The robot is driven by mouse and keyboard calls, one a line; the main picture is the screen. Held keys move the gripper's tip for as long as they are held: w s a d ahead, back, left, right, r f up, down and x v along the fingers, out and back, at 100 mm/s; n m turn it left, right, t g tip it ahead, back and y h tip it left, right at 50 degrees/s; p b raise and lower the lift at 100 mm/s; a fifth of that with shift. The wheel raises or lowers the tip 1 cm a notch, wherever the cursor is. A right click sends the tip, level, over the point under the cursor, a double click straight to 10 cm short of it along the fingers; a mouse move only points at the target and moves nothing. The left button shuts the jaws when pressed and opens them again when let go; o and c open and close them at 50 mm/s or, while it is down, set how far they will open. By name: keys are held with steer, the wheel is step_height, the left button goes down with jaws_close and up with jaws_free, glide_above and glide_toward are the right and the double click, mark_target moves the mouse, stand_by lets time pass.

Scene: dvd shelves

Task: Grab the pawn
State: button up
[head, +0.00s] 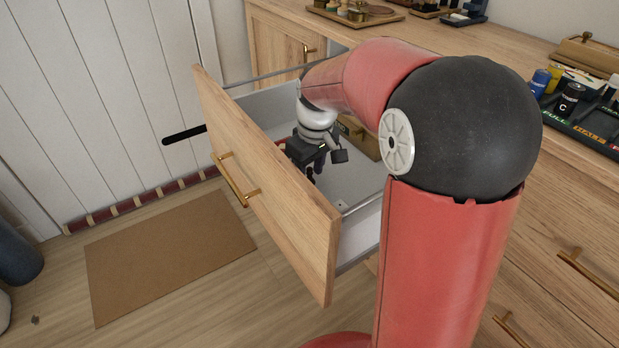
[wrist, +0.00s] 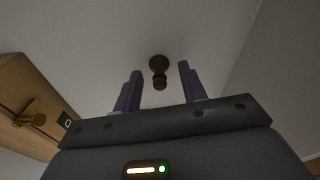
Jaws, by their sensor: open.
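The pawn (wrist: 159,70) is a small dark brown turned piece on the pale drawer floor in the wrist view. It shows between and just beyond the two purple fingers of my gripper (wrist: 160,85). The fingers are open, with a gap on each side of the pawn, and do not touch it. In the head view my gripper (head: 318,168) reaches down inside the open drawer (head: 362,208). The pawn cannot be made out in the head view, where my arm and the drawer front block much of the drawer.
A wooden box with a brass knob (wrist: 30,114) is at the left in the wrist view; a wooden box (head: 358,137) also shows in the drawer in the head view. The drawer front (head: 262,180) and side walls surround my gripper. The countertop (head: 480,50) holds trays and batteries.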

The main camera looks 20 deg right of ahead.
jaws_close()
